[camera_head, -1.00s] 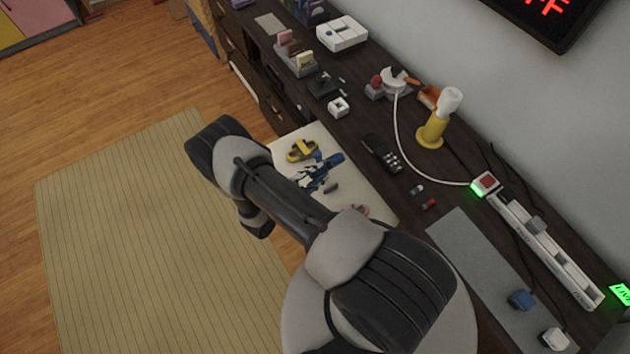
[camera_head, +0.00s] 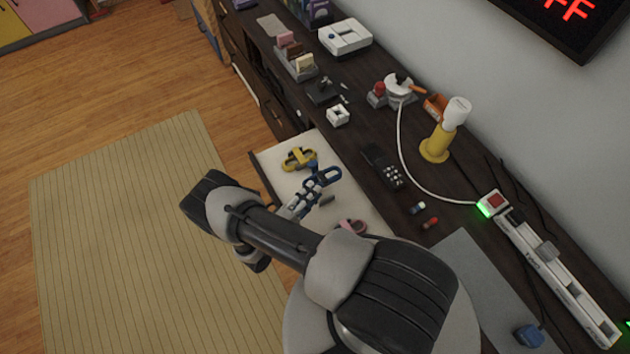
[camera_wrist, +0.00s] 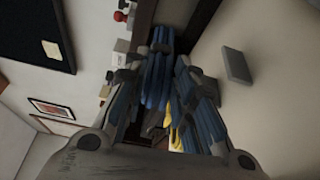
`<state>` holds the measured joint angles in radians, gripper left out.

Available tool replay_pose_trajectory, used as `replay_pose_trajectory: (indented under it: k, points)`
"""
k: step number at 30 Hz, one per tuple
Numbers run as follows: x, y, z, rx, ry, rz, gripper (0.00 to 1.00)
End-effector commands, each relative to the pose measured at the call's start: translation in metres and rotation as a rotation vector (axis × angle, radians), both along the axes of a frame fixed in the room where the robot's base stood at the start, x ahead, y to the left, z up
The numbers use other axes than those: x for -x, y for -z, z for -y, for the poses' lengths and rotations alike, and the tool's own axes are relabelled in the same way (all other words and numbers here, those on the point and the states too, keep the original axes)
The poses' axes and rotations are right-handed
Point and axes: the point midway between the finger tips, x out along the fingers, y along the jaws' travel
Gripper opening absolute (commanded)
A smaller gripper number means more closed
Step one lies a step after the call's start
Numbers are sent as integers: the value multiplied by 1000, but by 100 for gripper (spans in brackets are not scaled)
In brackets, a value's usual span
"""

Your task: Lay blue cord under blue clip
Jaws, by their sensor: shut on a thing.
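My gripper (camera_head: 308,193) is over the open pale drawer and is shut on a blue looped bundle, which looks like the blue cord (camera_head: 327,176). In the wrist view the blue cord (camera_wrist: 157,75) shows as stacked strands between the fingers (camera_wrist: 158,88). Its lower part is hidden by the fingers. I cannot make out the blue clip for certain. A small blue-and-white piece (camera_head: 418,208) lies on the dark desk beside a red one (camera_head: 431,223), but I cannot tell whether it is a clip.
The drawer (camera_head: 283,192) also holds a yellow bundle (camera_head: 298,159), a pink one (camera_head: 351,226) and a dark grey block (camera_wrist: 236,65).

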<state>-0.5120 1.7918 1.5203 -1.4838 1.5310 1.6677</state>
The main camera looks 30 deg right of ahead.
Motion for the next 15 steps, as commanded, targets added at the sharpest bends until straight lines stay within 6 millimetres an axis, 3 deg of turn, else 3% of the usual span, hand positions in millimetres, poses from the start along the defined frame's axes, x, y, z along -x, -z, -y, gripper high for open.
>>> replay_pose_trajectory:
  k: [3, 15]
  points:
    - [4, 11, -4, -4, -6, 64, 0]
    - [5, 11, -5, -6, -7, 79, 0]
